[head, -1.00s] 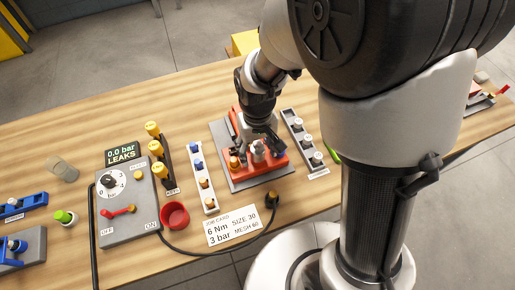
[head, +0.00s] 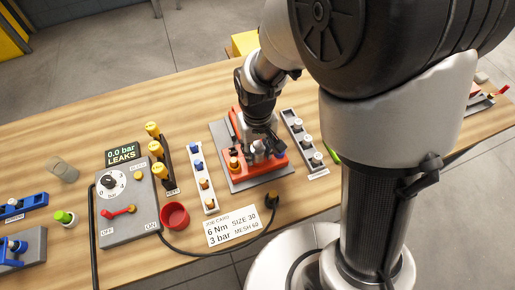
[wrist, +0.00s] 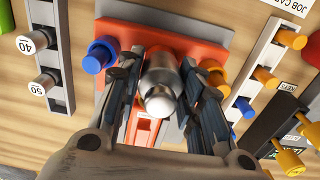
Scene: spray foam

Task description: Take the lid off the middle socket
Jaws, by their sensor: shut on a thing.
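The orange-red block (head: 272,168) sits on a grey plate on the bench. It carries an orange cap (head: 234,164) at its left end and a blue cap (head: 279,154) at its right end in the head view. Between them is a silver cylindrical lid (head: 258,153) at the middle socket. In the wrist view the lid (wrist: 161,84) shows a pale rounded top between my fingers. My gripper (head: 262,143) points down over the block and is shut on the lid. The fingers hide the socket's rim, so I cannot tell whether the lid is seated or raised.
A rack with grey-topped pieces (head: 305,140) stands close right of the block. A white strip with blue and orange pieces (head: 203,180) stands left. A red cup (head: 174,215), a control box (head: 128,204) and a job card (head: 232,226) lie further left and in front.

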